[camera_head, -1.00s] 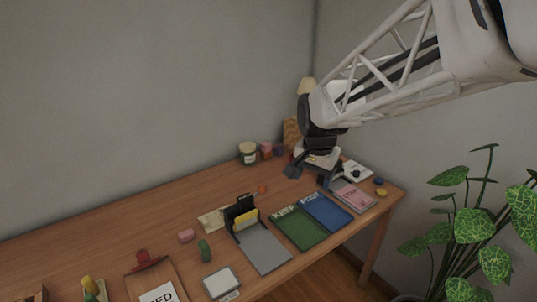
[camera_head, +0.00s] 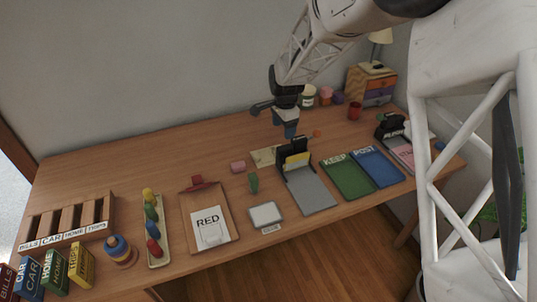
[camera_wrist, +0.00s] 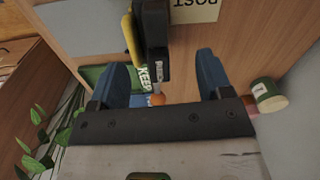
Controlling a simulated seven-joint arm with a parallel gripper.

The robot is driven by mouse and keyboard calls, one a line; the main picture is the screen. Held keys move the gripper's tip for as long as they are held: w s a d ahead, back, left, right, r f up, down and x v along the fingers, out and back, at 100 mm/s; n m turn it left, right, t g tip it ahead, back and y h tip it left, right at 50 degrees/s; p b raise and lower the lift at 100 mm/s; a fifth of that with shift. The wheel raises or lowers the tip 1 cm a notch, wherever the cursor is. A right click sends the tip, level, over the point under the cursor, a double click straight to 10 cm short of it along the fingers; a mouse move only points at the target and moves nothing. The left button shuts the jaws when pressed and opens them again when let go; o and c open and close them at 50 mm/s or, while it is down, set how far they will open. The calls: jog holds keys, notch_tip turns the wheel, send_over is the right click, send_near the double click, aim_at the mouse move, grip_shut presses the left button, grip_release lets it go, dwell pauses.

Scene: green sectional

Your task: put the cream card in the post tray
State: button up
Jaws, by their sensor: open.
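The cream card (camera_head: 263,157) lies flat on the desk, just left of the black holder. In the wrist view a cream card with POST printed on it (camera_wrist: 195,11) shows at the top edge, upside down and partly cut off. The post tray (camera_head: 376,167) is the blue tray marked POST, right of the green KEEP tray (camera_head: 347,177). My gripper (camera_head: 275,121) is above the desk, behind the card and the holder. In the wrist view (camera_wrist: 163,78) its blue fingers are wide apart with nothing held between them.
The black holder (camera_head: 294,146) with a yellow card stands upright behind a grey tray (camera_head: 312,190). An orange ball (camera_head: 317,133) lies nearby. A green jar (camera_head: 308,97) stands at the back.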

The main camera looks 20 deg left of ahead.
jog(key=m, duration=0.1)
send_near(270, 153)
jog(key=s+a, duration=0.2)
jog(key=s, duration=0.1)
jog(key=s+a, duration=0.1)
jog(key=shift+s+a+r, duration=0.15)
jog(key=shift+s+r, duration=0.2)
jog(key=shift+s, duration=0.05)
jog(key=shift+f, duration=1.25)
jog(key=shift+w+f, duration=0.1)
jog(key=shift+f, duration=2.55)
jog(key=c, duration=1.1)
jog(key=shift+o, duration=0.2)
